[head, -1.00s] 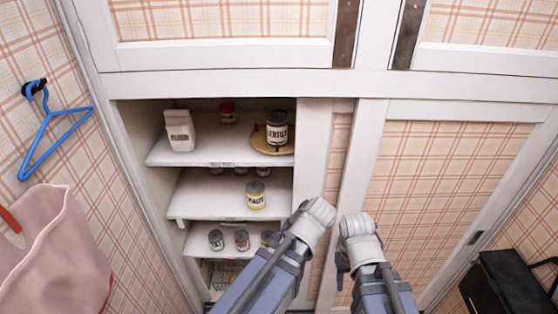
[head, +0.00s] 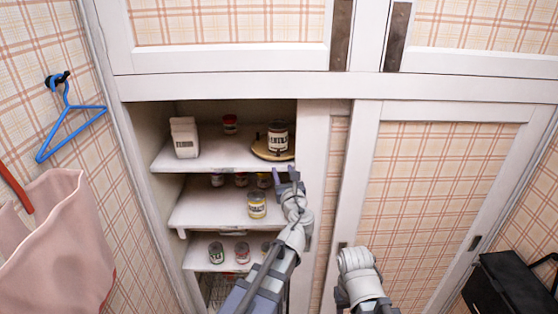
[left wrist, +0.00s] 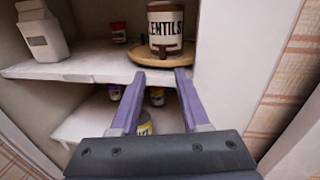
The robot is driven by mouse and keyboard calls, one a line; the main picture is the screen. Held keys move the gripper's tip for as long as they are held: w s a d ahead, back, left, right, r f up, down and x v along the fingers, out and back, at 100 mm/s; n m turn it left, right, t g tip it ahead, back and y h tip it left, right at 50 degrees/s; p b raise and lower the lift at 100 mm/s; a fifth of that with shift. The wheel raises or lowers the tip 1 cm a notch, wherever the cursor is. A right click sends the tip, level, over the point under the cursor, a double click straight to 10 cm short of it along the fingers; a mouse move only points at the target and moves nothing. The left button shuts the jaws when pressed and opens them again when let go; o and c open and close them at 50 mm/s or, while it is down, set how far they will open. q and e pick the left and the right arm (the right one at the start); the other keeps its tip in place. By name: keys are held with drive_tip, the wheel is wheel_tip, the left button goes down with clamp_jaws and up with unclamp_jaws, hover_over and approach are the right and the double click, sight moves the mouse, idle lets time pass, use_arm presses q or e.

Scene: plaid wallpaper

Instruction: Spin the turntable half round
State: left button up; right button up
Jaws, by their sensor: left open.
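The turntable (head: 262,152) is a round, tan disc on the top shelf, at its right end beside the cupboard's upright. It also shows in the left wrist view (left wrist: 141,56). A lentils jar (head: 278,138) with a dark lid and white label stands on it; the jar (left wrist: 171,31) shows large in the left wrist view. A small dark peg sits on the disc's front, below the jar. My left gripper (head: 288,174) is open and empty, just below and in front of the shelf edge under the turntable. Its fingers (left wrist: 160,78) point toward the disc. My right gripper's fingers are out of sight.
A white carton (head: 185,137) and a red-lidded jar (head: 230,124) stand left on the top shelf (head: 215,160). Lower shelves hold several jars and tins. The white upright (head: 312,150) closely bounds the turntable's right side. A blue hanger (head: 72,125) hangs left.

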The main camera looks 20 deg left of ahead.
sight(279, 155)
use_arm(q)
drive_tip(key=shift+w+m, duration=0.4)
drive_tip(key=x, duration=0.8)
drive_tip(key=shift+d, duration=0.1)
clamp_jaws()
idle(1.3)
